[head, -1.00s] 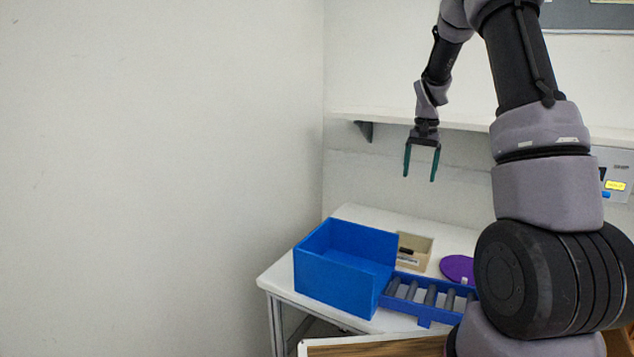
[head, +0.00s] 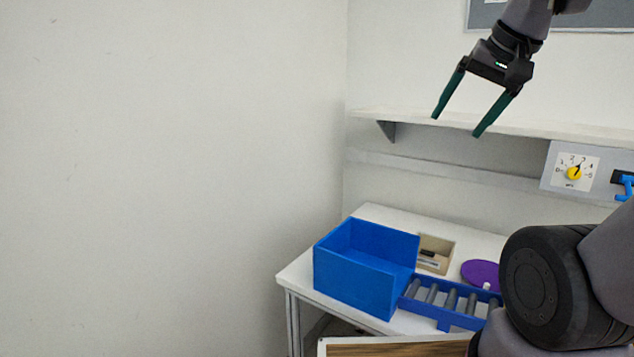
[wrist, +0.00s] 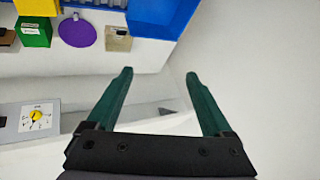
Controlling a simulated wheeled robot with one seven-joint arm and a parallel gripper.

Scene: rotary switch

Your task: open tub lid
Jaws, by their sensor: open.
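A flat purple round disc (head: 478,271) with a small pale knob near its front lies on the white table; it looks like a lid, and I cannot tell whether a tub is under it. It also shows in the wrist view (wrist: 77,33). My gripper (head: 456,125) is open and empty, high above the table at about shelf level, up and slightly left of the disc. In the wrist view its two green fingers (wrist: 158,73) are spread with nothing between them.
An open blue bin (head: 352,282), a beige box (head: 446,250) and a blue roller track (head: 440,308) share the table (head: 300,272). A shelf (head: 410,118) and a panel with a yellow rotary knob (head: 574,173) are on the wall. A green box (wrist: 35,33) shows in the wrist view.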

